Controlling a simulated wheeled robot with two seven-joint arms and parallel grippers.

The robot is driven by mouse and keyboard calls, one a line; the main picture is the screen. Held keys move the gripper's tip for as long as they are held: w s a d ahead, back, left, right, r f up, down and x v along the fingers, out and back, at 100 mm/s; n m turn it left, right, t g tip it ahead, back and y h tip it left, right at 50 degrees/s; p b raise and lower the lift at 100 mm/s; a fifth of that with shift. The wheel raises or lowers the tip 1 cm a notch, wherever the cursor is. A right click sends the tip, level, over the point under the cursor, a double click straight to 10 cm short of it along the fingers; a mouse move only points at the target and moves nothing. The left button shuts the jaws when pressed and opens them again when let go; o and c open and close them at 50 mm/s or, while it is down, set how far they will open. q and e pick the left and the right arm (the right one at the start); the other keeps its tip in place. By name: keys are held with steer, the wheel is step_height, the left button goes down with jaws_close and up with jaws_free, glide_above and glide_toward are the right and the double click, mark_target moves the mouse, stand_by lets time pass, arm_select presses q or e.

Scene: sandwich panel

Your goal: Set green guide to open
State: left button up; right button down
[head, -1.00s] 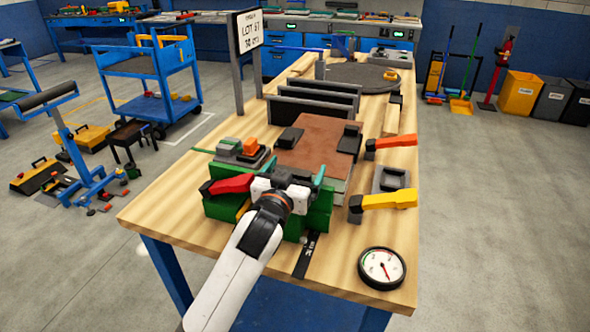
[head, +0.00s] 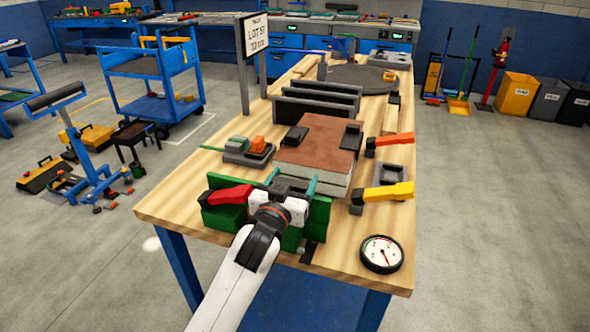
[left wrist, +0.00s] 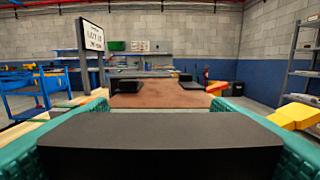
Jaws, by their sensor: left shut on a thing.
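The green guide (head: 319,213) stands at the near end of the wooden bench, in front of the layered brown-topped panel (head: 318,140). The panel's pale front face shows behind it. My left gripper (head: 287,190) is over the guide's top. In the left wrist view its teal fingers are shut on a black bar (left wrist: 160,145), seemingly the guide's handle; my gripper hides where it joins the guide. A red lever (head: 232,194) lies at the guide's left. A black strip with markings (head: 308,252) runs below the guide, mostly hidden. My right gripper is not in view.
An orange lever (head: 394,139) and a yellow lever (head: 388,192) are at the bench's right side. A dial gauge (head: 381,254) lies at the near right corner. A tray with small blocks (head: 247,152) is left of the panel. Black upright plates (head: 315,103) stand behind it.

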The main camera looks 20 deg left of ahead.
arm_select(q)
steer(key=shift+s+r, duration=0.2)
steer(key=shift+s, duration=0.45)
steer(key=shift+w+f, duration=0.3)
steer(key=shift+w, duration=0.3)
steer(key=o, duration=1.4)
steer(key=shift+s+r, duration=0.1)
steer(key=shift+s, duration=0.25)
steer(key=s, duration=0.7)
steer(key=s+b, duration=0.1)
steer(key=s, duration=0.3)
steer(key=shift+s+a, duration=0.25)
steer(key=shift+s, duration=0.05)
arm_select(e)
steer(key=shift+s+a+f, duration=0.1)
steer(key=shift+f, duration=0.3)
